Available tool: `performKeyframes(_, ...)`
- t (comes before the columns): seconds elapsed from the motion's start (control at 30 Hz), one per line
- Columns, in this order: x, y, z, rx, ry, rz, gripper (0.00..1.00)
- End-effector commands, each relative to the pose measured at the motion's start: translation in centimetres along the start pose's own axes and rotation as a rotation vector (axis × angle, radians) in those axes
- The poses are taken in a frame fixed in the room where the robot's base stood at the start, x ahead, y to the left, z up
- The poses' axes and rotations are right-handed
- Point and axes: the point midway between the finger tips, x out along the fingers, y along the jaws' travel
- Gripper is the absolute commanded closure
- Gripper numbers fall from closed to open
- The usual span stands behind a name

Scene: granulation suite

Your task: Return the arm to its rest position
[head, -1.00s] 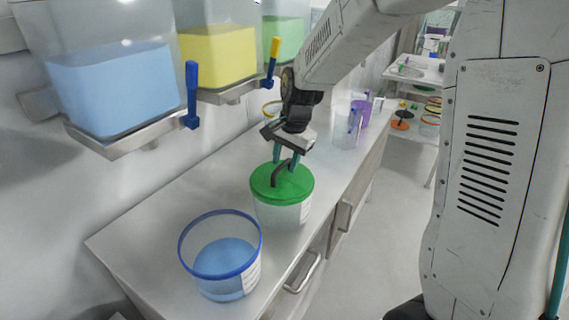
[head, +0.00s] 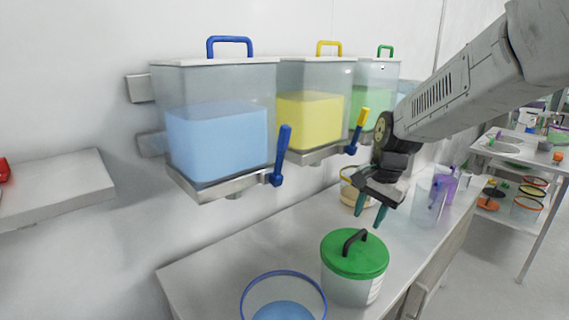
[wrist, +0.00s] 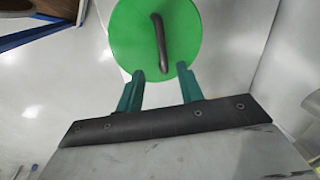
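My gripper (head: 370,216) is above the counter, just above and beyond the green-lidded tub (head: 352,290). Its two teal fingers are apart with nothing between them. In the wrist view my gripper (wrist: 157,72) shows the same gap, with the green lid (wrist: 150,25) and its dark handle past the fingertips. The lid sits on the tub, and the handle is clear of the fingers.
A blue-rimmed open tub (head: 283,277) stands at the counter's near end. Wall hoppers of blue (head: 215,140), yellow (head: 311,120) and green (head: 372,105) material with lever handles hang over the counter (head: 215,275). A purple-topped container (head: 437,186) and a rack (head: 520,150) stand further right.

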Motion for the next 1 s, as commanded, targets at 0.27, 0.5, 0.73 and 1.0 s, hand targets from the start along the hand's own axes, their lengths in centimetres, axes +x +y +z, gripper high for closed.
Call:
performKeyframes(0.27,-1.8,7.2,6.0,-0.387,-0.1,0.118,0.63)
performKeyframes(0.5,-5.6,13.9,11.8,-0.668,-0.118,0.153,0.63)
performKeyframes(0.73,-7.8,19.8,16.5,-0.843,-0.074,0.161,0.63)
performKeyframes(1.0,-9.2,21.6,18.1,-0.864,0.021,0.126,0.63)
